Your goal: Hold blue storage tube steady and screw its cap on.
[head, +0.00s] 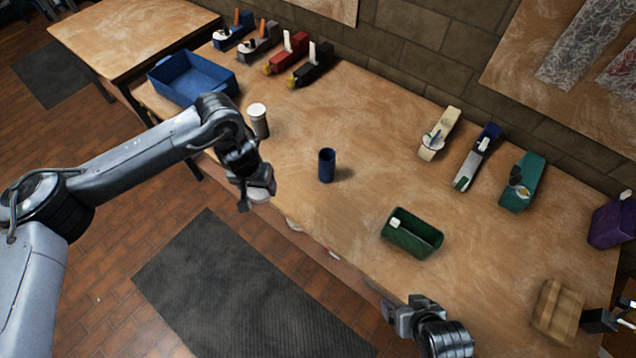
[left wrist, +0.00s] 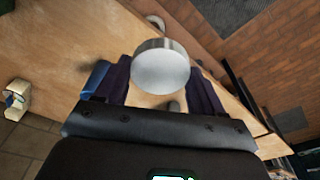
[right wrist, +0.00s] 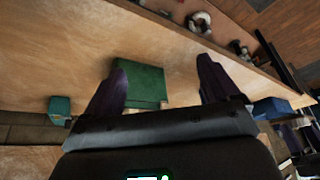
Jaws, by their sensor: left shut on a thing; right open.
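The blue storage tube (head: 327,166) stands upright and open-topped near the middle of the bench. My left gripper (head: 258,188) is to its left, apart from it, near the bench's front edge. It is shut on a round silver-white cap (head: 258,197); the cap (left wrist: 160,68) sits between the fingers in the left wrist view. A blue shape (left wrist: 95,78), probably the tube, is partly hidden behind one finger there. My right gripper (head: 402,312) is open and empty at the bench's front edge, well right of the tube; its spread fingers (right wrist: 160,85) show in the right wrist view.
A green bin (head: 411,234) stands between the tube and my right gripper. A grey container with a white lid (head: 258,119) stands behind my left gripper. A blue tray (head: 192,78) is at the back left. Several tools line the wall side. Bench around the tube is clear.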

